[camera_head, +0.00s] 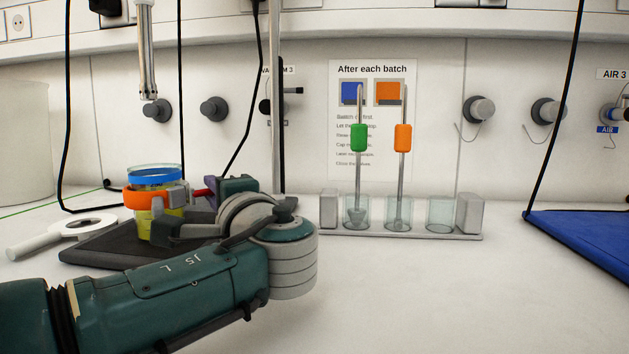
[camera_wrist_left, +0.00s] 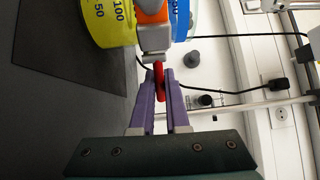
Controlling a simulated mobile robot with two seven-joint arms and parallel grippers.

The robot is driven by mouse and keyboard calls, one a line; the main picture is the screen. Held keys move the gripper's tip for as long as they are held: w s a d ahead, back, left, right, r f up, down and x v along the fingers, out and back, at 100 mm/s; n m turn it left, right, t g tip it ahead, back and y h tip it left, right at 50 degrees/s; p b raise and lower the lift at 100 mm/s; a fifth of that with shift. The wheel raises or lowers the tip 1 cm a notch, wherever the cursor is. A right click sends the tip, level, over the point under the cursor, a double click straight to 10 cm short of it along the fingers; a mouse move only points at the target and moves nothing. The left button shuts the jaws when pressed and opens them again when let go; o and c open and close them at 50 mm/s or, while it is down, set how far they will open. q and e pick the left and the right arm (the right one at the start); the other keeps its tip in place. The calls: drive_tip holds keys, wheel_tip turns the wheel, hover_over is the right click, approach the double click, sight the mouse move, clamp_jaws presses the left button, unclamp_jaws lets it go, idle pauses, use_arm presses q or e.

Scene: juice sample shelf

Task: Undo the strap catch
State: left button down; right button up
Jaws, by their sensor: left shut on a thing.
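A jar of yellow-green liquid (camera_head: 163,222) with a blue band at its top stands on a dark mat (camera_head: 95,247). An orange strap (camera_head: 147,197) goes around the jar. Its grey catch with a red lever (camera_head: 200,192) is on the jar's right side; the wrist view shows the red lever (camera_wrist_left: 158,73) beside the grey catch body (camera_wrist_left: 154,38). My left gripper (camera_head: 211,191) is right of the jar, partly hidden by my own arm. In the wrist view its purple fingers (camera_wrist_left: 160,80) are shut on the red lever. My right gripper is not in view.
A white magnifier-like tool (camera_head: 75,228) lies left of the mat. A rack (camera_head: 400,235) with clear cups and two rods with green and orange grips stands right of centre. A blue mat (camera_head: 585,238) lies far right. The front right bench is clear.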

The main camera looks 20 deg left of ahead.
use_arm(q)
drive_tip(key=shift+s+d+r+m+t+h+p, duration=0.1)
drive_tip(key=shift+s+r+m+t+h+p, duration=0.05)
drive_tip(key=shift+m+t+h+p, duration=0.4)
drive_tip(key=shift+s+d+r+m+t+h+p, duration=0.1)
drive_tip(key=shift+m+t+h+p, duration=0.3)
drive_tip(key=shift+t+p, duration=0.2)
drive_tip(key=shift+s+d+f+m+t+h+p, duration=0.15)
drive_tip(key=shift+m+t+h+p, duration=0.25)
drive_tip(key=shift+m+t+h, duration=0.7)
drive_tip(key=shift+d+f, duration=0.1)
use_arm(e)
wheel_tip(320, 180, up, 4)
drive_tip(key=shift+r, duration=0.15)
use_arm(q)
drive_tip(key=c, duration=0.9)
unclamp_jaws()
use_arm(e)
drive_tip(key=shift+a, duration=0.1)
use_arm(q)
drive_tip(key=v, duration=0.9)
drive_tip(key=shift+s+d+p, duration=0.25)
drive_tip(key=shift+s+p, duration=0.1)
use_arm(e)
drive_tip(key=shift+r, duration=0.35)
